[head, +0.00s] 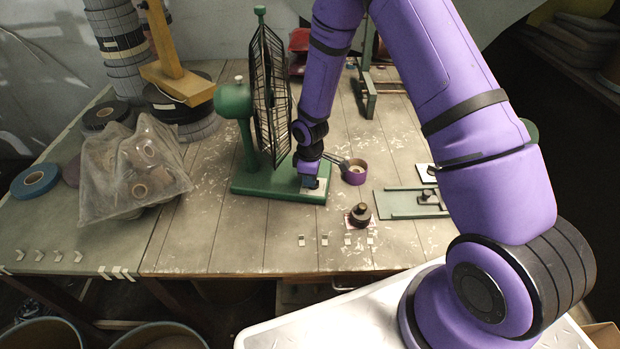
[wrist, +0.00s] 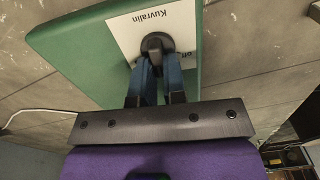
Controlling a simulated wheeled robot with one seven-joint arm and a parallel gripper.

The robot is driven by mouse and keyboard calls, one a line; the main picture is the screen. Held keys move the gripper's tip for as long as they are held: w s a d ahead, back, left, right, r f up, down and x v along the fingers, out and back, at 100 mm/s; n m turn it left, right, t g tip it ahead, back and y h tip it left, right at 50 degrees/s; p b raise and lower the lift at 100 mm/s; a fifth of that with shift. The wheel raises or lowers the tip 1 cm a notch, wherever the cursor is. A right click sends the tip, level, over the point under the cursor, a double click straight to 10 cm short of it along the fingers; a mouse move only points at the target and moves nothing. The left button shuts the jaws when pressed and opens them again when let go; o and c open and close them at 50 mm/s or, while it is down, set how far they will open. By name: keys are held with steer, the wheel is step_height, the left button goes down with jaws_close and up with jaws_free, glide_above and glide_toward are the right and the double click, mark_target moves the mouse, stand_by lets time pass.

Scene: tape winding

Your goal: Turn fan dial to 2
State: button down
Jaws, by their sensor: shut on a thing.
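The green fan (head: 235,105) stands on the table, its black wire cage seen nearly edge-on. Its flat green base (head: 262,187) carries a white label plate at the right end. In the wrist view the plate (wrist: 183,22) reads "Kuvralin" and "off", upside down; other markings are hidden. The black dial (wrist: 157,43) sits on this plate. My gripper (wrist: 158,68) points down at the dial, its two blue fingers shut on it. In the head view my gripper (head: 311,184) hides the dial, so its setting cannot be read.
A purple tape roll (head: 355,172) and a dark knobbed object (head: 359,214) stand right of the base. A green flat fixture (head: 412,203) lies further right. A clear bag of rolls (head: 130,170) lies left.

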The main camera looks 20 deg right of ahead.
steer(key=shift+w+d+m, duration=0.15)
steer(key=shift+m, duration=1.45)
steer(key=c, duration=1.2)
jaws_free()
